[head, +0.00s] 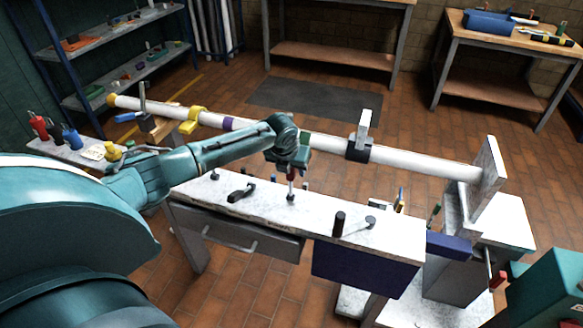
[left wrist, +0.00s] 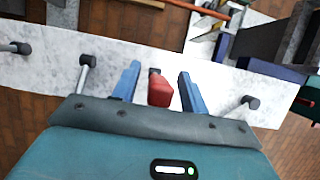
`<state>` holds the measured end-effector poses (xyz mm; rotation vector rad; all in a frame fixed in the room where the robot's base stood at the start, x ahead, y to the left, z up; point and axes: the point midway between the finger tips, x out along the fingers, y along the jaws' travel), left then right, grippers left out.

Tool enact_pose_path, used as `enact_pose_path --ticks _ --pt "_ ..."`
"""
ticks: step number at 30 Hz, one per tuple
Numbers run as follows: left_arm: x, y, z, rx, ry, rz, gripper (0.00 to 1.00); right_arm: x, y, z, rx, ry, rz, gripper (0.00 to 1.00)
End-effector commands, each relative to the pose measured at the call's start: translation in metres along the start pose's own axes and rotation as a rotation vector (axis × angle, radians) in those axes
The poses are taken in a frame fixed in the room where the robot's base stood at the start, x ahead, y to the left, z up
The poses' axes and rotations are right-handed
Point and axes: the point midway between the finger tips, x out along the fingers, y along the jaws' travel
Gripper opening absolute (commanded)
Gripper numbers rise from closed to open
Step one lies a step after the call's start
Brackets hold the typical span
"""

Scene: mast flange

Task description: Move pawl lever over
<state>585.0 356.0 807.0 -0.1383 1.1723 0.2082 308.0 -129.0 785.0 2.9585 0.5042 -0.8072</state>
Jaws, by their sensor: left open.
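A short lever with a red grip (head: 291,178) stands up from the white bench top (head: 320,217), below my left gripper (head: 291,166). In the left wrist view the red grip (left wrist: 160,90) shows between the two blue fingers of my left gripper (left wrist: 155,88). The fingers are apart, with a gap on each side of the grip. No label shows which lever is the pawl lever.
Other dark-capped levers stand on the bench, one at the left (head: 214,176) and one at the right (head: 370,222). A dark upright peg (head: 339,222) stands nearby. A long white mast (head: 420,160) lies behind the bench.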

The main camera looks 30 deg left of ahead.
Motion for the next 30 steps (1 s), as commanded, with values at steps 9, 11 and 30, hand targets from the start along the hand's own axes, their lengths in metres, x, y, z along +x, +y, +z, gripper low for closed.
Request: enact_pose_path --ticks 9,11,30 --pt "-0.0005 -0.0002 0.0002 0.000 0.000 0.000 0.30 0.0004 0.0011 0.0016 0.000 -0.004 0.002 0.36" --pt "-0.0005 -0.0001 0.0001 0.000 0.000 0.000 0.25 0.0004 0.0011 0.0019 0.000 -0.004 0.003 0.36" --pt "-0.0006 -0.0001 0.0001 0.000 -0.002 0.000 0.00 0.0007 0.0008 0.0019 -0.001 -0.004 0.002 0.36"
